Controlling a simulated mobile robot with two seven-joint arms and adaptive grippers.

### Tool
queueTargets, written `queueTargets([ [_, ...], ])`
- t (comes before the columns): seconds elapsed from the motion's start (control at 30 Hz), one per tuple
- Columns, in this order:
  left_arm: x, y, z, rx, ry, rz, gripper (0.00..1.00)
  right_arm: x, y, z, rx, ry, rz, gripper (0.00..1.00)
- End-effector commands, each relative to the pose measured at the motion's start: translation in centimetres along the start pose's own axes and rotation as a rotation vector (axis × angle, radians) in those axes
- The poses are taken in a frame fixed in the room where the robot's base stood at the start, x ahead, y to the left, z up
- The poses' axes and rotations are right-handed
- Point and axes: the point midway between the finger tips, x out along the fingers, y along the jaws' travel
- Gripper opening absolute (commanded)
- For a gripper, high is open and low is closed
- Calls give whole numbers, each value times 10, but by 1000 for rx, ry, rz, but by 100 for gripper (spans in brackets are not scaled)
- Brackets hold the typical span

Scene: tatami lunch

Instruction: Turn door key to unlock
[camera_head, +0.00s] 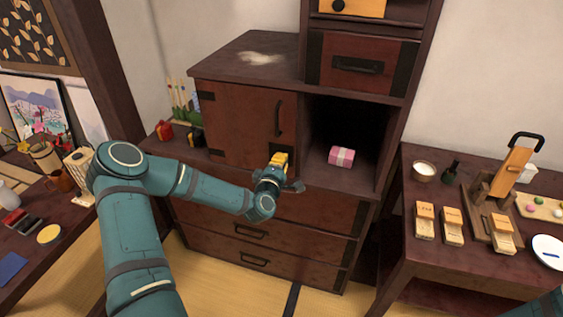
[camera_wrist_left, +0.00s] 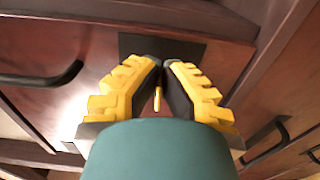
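The cabinet door (camera_head: 235,125) is reddish brown, with a black handle and dark metal corner plates. It looks closed. My left gripper (camera_head: 279,160) is at the door's lower right corner, in front of a dark plate (camera_head: 283,150). In the left wrist view its yellow fingers (camera_wrist_left: 165,64) come close together at the tips against the dark plate (camera_wrist_left: 190,46). A small gold piece, apparently the door key (camera_wrist_left: 157,98), shows between the dark finger pads. Most of the key and the keyhole are hidden by the fingers. My right gripper is out of view.
An open compartment right of the door holds a pink-and-white bundle (camera_head: 341,157). Drawers (camera_head: 270,235) with black handles lie below. A side table (camera_head: 420,245) at right carries wooden blocks, a bowl and a stand. Another table (camera_head: 60,220) at left holds small items.

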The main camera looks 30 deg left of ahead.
Motion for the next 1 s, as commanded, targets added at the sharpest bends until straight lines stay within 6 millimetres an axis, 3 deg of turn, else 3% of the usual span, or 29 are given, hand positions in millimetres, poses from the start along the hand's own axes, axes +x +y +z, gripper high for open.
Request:
queueTargets([
  [0.23,0,0,-1,1,2,1,0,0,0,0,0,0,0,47],
  [0.33,0,0,-1,0,2,1,33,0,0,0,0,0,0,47],
  [0.37,0,0,-1,0,2,1,34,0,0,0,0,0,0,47],
  [0.73,-4,0,0,0,0,0,34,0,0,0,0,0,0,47],
  [0.87,-20,0,-1,1,0,-1,34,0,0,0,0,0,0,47],
  [1.0,-49,0,0,1,-1,-2,34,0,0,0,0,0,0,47],
])
